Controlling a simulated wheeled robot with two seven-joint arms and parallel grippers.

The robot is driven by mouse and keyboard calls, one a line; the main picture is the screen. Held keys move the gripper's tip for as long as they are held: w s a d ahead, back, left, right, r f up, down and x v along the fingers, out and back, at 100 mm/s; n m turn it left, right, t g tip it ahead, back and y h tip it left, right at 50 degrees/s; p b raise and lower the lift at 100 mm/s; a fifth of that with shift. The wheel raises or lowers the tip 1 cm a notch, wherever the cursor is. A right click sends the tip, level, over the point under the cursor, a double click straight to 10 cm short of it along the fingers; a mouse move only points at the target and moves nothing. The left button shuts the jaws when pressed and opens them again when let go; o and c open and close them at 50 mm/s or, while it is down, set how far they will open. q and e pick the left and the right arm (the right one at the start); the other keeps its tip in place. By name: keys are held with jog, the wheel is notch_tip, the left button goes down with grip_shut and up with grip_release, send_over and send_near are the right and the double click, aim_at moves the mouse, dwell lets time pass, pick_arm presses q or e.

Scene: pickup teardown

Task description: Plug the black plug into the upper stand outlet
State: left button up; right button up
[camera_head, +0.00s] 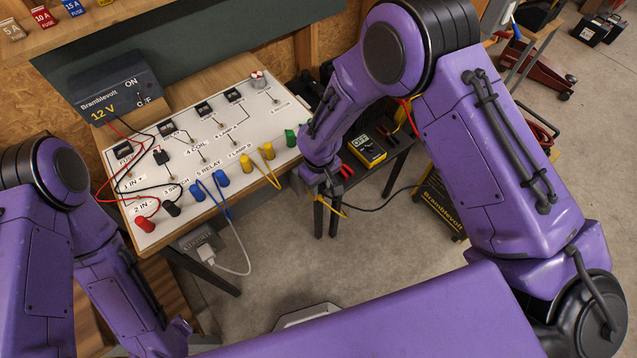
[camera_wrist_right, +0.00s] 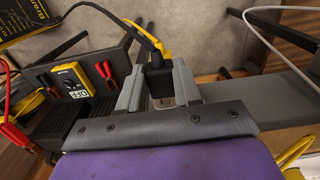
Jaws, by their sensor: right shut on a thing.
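My right gripper (camera_wrist_right: 158,88) is shut on the black plug (camera_wrist_right: 157,78), which sits between its two grey fingers in the right wrist view. In the head view my right gripper (camera_head: 322,184) is at the near left end of the dark side stand (camera_head: 370,178), and the plug is mostly hidden. My left arm is low at the left; its fingers do not show.
The white circuit board (camera_head: 195,205) with coloured jacks and leads lies on the bench to the left. A yellow multimeter (camera_head: 367,148) stands on the side stand. A grey box with a white plug (camera_head: 205,252) is under the bench.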

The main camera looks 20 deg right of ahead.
jog(key=shift+w+a, duration=0.25)
jog(key=shift+w, duration=0.4)
jog(key=o, duration=1.1)
jog(key=shift+o, duration=0.2)
notch_tip(320, 180, up, 10)
jog(key=b, duration=0.1)
jog(key=shift+r+b, duration=0.25)
jog(key=shift+b, duration=0.1)
jog(key=shift+f, duration=0.1)
